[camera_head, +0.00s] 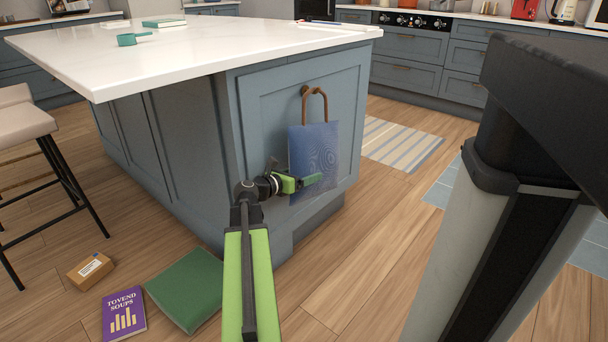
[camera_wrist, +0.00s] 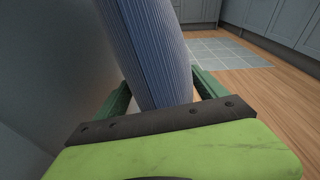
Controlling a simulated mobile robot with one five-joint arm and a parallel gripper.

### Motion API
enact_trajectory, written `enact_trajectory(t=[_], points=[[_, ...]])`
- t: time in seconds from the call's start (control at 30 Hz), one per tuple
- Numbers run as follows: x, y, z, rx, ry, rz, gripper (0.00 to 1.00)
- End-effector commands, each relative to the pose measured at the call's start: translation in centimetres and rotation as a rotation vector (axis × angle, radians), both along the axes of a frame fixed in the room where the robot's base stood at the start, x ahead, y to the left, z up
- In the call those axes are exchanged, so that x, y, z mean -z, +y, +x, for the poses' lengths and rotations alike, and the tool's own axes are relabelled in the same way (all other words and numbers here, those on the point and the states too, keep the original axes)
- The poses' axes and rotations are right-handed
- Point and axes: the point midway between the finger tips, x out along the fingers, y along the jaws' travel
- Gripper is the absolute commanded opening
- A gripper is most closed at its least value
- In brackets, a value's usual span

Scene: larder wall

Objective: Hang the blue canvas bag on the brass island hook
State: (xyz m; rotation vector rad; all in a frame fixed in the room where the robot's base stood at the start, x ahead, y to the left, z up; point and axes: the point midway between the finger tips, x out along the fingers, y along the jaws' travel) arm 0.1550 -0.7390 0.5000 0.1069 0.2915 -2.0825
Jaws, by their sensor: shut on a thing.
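The blue canvas bag (camera_head: 312,152) hangs upright against the end panel of the kitchen island, its brown handle (camera_head: 316,91) looped upward. The brass island hook (camera_head: 304,91) is at the top left of the handle, and the handle meets or overlaps it; I cannot tell for certain whether the loop is over it. My gripper (camera_head: 305,183) is at the lower part of the bag. In the wrist view the blue striped fabric (camera_wrist: 153,50) stands between the two green fingers of my gripper (camera_wrist: 162,98), which is shut on it.
The island's white worktop (camera_head: 200,52) overhangs above my arm. A stool (camera_head: 30,140) stands at left. A striped rug (camera_head: 400,142) lies beyond the island.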

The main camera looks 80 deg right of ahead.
Motion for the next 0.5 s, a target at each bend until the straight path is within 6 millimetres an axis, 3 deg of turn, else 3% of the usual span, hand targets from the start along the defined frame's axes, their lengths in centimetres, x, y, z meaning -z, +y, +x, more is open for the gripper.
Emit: enact_trajectory(t=[0.37, 0.4, 0.5], points=[[0.01, 0.14, 0.13, 0.001, -0.002, 0.0, 0.09], [0.01, 0.14, 0.15, 0.001, -0.003, 0.001, 0.84], [0.02, 0.15, 0.2, 0.0, -0.002, 0.0, 0.97]])
